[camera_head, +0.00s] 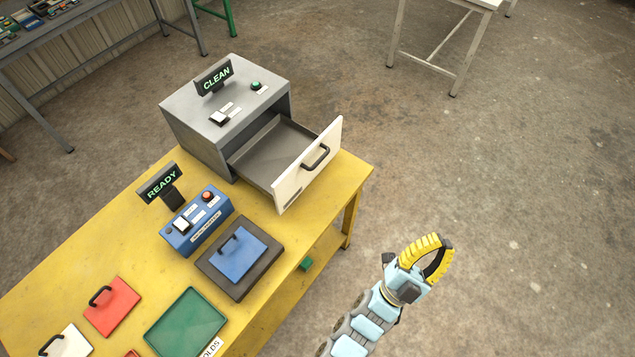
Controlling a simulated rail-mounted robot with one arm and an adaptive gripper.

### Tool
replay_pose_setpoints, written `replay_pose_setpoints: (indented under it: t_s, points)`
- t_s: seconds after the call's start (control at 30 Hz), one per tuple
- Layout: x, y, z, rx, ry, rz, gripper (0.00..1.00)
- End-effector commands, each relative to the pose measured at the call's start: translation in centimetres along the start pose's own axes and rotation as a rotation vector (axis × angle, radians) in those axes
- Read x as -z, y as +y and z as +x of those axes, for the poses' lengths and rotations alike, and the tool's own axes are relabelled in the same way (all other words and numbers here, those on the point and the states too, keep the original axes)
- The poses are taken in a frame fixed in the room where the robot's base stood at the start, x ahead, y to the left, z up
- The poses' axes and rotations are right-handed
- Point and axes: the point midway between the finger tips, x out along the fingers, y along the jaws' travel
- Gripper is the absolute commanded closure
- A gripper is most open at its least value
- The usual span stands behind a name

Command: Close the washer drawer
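The washer (227,103) is a grey box with a "CLEAN" sign on top, standing at the far end of the yellow table. Its drawer (277,152) is pulled out toward the right and looks empty inside. The drawer has a white front (308,166) with a dark handle (316,158). My gripper (439,243) is off the table to the lower right, apart from the drawer. Its yellow fingers curve toward each other with a gap between them, and nothing is held.
On the yellow table (90,262) stand a blue device (197,221) with a "READY" sign, a blue plate on a dark base (262,280), a green tray (160,336), a red plate (124,312) and a white plate (77,342). Open floor (500,170) lies right of the drawer.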

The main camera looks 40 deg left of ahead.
Motion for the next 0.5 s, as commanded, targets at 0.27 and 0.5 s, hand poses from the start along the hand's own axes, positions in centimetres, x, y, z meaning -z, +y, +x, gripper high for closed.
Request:
replay_pose_setpoints:
  t_s: [0.27, 0.5]
  points:
    - [-11.2, 3.3, -2.7, -0.122, -0.231, 0.275, 1.00]
    - [-20.5, 3.1, -6.0, -0.203, -0.454, 0.533, 1.00]
